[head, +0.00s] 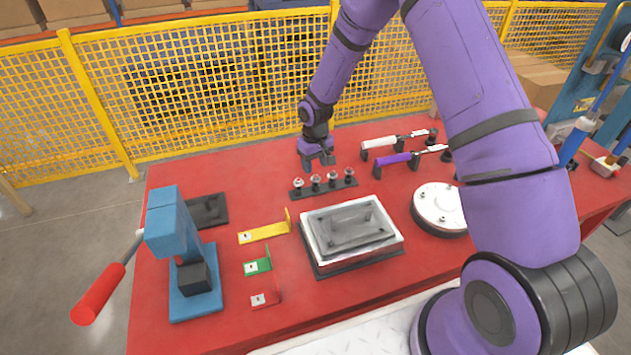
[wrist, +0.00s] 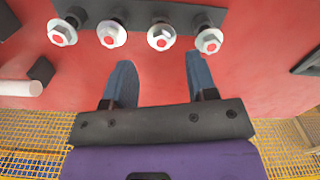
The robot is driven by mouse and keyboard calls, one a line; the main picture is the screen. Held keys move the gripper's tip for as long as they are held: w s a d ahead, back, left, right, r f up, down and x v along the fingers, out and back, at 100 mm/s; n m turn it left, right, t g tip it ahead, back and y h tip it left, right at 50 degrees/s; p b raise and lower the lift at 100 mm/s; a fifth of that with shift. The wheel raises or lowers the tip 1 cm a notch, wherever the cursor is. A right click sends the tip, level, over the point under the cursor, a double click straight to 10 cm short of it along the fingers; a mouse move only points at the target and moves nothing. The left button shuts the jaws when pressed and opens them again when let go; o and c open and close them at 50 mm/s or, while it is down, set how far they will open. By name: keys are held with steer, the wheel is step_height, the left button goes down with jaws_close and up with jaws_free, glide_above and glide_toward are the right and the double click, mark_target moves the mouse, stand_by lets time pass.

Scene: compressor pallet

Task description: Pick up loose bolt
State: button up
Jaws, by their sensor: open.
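Several bolts stand in a row on a dark strip (head: 322,189) on the red table. In the wrist view they show as silver flanged heads with red centres, among them one at the left (wrist: 62,33), one mid-right (wrist: 161,37) and one at the right (wrist: 208,41). I cannot tell which of them is loose. My gripper (head: 318,163) is just behind and above the row in the head view. Its two blue-grey fingers are apart, with nothing between them, and their tips (wrist: 160,62) point toward the two right-hand bolts in the wrist view.
A silver box with a dark top (head: 350,230) stands in front of the strip. A round silver flange (head: 438,207) and handled tools (head: 400,158) lie to the right. A blue press (head: 190,260) with a red handle stands left. A yellow mesh fence (head: 200,90) runs behind the table.

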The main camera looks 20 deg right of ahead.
mark_target(316, 176)
steer(key=shift+s+f, duration=0.15)
steer(key=shift+f, duration=1.15)
steer(key=shift+s+f, duration=0.15)
steer(key=shift+f, duration=1.15)
steer(key=c, duration=0.8)
